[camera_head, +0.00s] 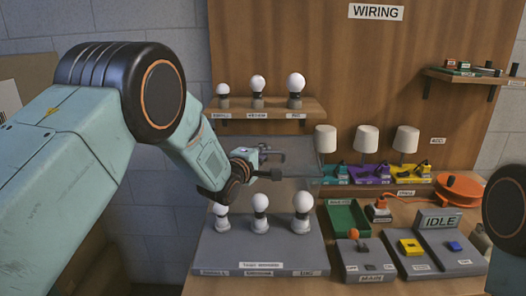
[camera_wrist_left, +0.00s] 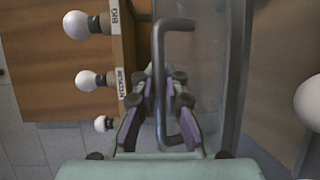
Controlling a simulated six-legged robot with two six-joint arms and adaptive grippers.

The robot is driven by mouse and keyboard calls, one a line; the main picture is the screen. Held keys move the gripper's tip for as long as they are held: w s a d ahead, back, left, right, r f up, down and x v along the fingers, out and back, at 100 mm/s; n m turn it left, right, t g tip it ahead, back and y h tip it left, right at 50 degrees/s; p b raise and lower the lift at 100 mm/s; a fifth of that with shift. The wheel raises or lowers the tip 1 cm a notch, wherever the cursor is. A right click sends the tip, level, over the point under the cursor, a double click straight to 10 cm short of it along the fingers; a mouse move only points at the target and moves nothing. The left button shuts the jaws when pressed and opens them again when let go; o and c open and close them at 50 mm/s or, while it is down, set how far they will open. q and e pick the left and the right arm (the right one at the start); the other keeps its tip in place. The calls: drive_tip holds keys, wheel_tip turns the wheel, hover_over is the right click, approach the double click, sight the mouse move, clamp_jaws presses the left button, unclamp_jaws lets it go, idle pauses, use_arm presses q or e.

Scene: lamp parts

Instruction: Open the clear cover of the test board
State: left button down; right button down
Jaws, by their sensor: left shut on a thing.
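The test board (camera_head: 260,250) is a grey base with several bulbs standing in a row and labels along its front. Its clear cover (camera_head: 300,185) stands raised as a faint see-through sheet behind these bulbs. It also shows in the left wrist view (camera_wrist_left: 212,70). My left gripper (camera_head: 268,165) is at the cover's upper part, above the board. In the left wrist view the fingers (camera_wrist_left: 167,88) are shut on the cover's grey U-shaped handle (camera_wrist_left: 177,24). The exact finger contact is partly hidden. My right gripper is out of view.
A wooden shelf (camera_head: 266,107) with bulbs is on the back panel, above the cover. Lamps with white shades (camera_head: 366,139) stand right of it. A green tray (camera_head: 348,218), switch boxes (camera_head: 365,252) and an orange cable reel (camera_head: 459,190) crowd the right.

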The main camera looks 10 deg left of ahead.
use_arm(q)
drive_tip(key=shift+w+f, duration=0.2)
drive_tip(key=shift+s+r, duration=0.25)
drive_tip(key=c, duration=1.8)
unclamp_jaws()
drive_tip(key=shift+o, duration=0.6)
drive_tip(key=shift+w+f, duration=0.15)
drive_tip(key=shift+w, duration=0.15)
drive_tip(key=v, duration=1.2)
drive_tip(key=shift+a, duration=0.1)
